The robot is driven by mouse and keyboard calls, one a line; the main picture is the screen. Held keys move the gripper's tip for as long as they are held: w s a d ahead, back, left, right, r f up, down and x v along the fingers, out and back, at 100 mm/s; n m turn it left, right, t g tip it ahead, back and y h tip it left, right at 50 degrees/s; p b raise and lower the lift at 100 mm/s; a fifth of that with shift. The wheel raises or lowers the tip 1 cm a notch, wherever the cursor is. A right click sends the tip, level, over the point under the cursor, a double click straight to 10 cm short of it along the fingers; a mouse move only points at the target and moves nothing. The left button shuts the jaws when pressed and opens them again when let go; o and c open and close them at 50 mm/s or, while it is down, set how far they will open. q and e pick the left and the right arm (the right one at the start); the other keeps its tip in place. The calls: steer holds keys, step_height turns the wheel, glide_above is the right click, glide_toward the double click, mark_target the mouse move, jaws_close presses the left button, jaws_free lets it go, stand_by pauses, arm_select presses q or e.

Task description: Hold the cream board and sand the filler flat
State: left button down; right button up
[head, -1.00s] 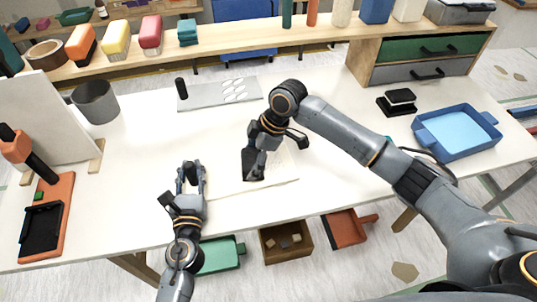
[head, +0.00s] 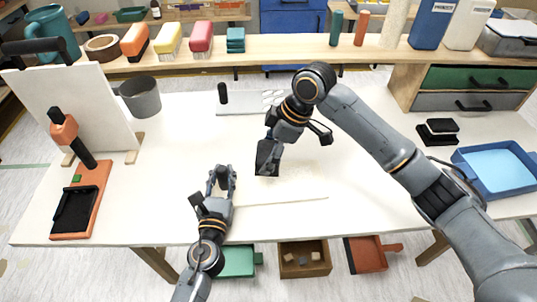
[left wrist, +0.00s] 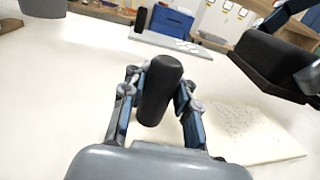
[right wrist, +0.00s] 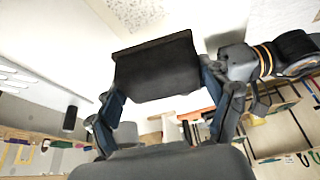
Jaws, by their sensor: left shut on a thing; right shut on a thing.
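The cream board (head: 285,195) lies flat near the table's front edge, pale against the white top. A rough speckled filler patch (left wrist: 240,118) is on it. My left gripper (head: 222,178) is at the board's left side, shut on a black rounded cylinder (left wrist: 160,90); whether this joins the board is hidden. My right gripper (head: 268,145) is shut on a black sanding block (right wrist: 158,68). In the left wrist view the block (left wrist: 272,62) appears raised above the board, towards its back. The patch also shows beyond the block in the right wrist view (right wrist: 135,12).
A grey plate (head: 240,108) with white discs lies behind my arms. A grey cup (head: 140,97), a propped white panel (head: 75,105) and an orange tool (head: 82,205) are at left. A black pad (head: 438,132) and blue tray (head: 495,170) are at right.

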arm_select(q)
steer(key=shift+s+f, duration=0.1)
steer(key=shift+f, duration=0.25)
arm_select(e)
steer(key=o, duration=0.5)
steer(key=c, duration=0.4)
arm_select(q)
steer(key=c, duration=1.1)
jaws_free()
steer(key=shift+o, duration=0.8)
steer(key=shift+r, duration=0.2)
arm_select(e)
steer(key=shift+w, duration=0.1)
arm_select(q)
steer(key=s, duration=0.4)
steer(key=s+a, duration=0.1)
steer(key=s, duration=0.6)
steer(key=shift+s+a, duration=0.2)
steer(key=shift+s, duration=0.2)
